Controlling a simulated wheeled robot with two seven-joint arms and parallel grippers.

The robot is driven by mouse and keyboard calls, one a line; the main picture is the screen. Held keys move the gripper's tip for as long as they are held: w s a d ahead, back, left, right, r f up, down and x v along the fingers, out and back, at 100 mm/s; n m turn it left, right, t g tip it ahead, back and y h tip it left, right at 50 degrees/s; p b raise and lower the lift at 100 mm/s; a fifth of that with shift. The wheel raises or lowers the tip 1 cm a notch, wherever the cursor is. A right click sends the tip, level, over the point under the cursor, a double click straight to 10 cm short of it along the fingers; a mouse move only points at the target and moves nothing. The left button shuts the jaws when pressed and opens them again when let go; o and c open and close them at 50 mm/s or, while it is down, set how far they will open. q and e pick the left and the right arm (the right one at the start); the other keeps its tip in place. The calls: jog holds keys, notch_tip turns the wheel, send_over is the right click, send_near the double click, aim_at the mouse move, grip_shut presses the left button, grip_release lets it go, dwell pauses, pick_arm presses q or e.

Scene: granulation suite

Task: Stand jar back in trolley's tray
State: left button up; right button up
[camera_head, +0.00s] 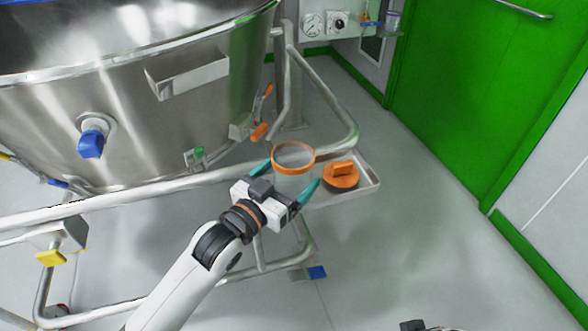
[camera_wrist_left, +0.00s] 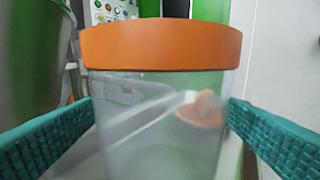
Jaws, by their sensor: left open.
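A clear jar (camera_head: 292,182) with an orange rim stands upright at the left part of the trolley's tray (camera_head: 366,184). Its base is partly hidden, so I cannot tell whether it touches the tray. My left gripper (camera_head: 294,180) is open, with one teal finger on each side of the jar. In the left wrist view the jar (camera_wrist_left: 160,110) fills the middle between the two fingers, with a gap visible on the right. An orange lid (camera_head: 341,177) with a raised grip lies in the tray to the right of the jar.
A large steel vessel (camera_head: 150,110) stands on a tubular trolley frame (camera_head: 190,184) at the left. An orange-handled valve (camera_head: 260,130) is close behind the jar. Open grey floor (camera_head: 430,230) lies to the right, before a green door (camera_head: 490,80).

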pick_arm(q)
jog(key=p+v, duration=0.1)
jog(key=v, duration=0.9)
jog(key=s+a+f+n+g+y, duration=0.2)
jog(key=s+a+f+g+y, duration=0.15)
jog(key=f, duration=0.25)
jog(key=s+a+f+n+g+y, duration=0.2)
jog(key=s+a+f+y, duration=0.15)
jog(key=f, duration=0.25)
jog(key=s+a+f+g+y, duration=0.1)
jog(key=s+a+f+g, duration=0.1)
jog(key=s, duration=0.3)
jog(key=s+a+f+n+g+y, duration=0.1)
jog(key=s+a+f+g+y, duration=0.1)
jog(key=s, duration=0.4)
jog(key=a+f+g, duration=0.1)
jog(key=a, duration=0.1)
jog(key=shift+a+f, duration=0.4)
jog(key=shift+s+g, duration=0.1)
jog(key=shift+g, duration=0.15)
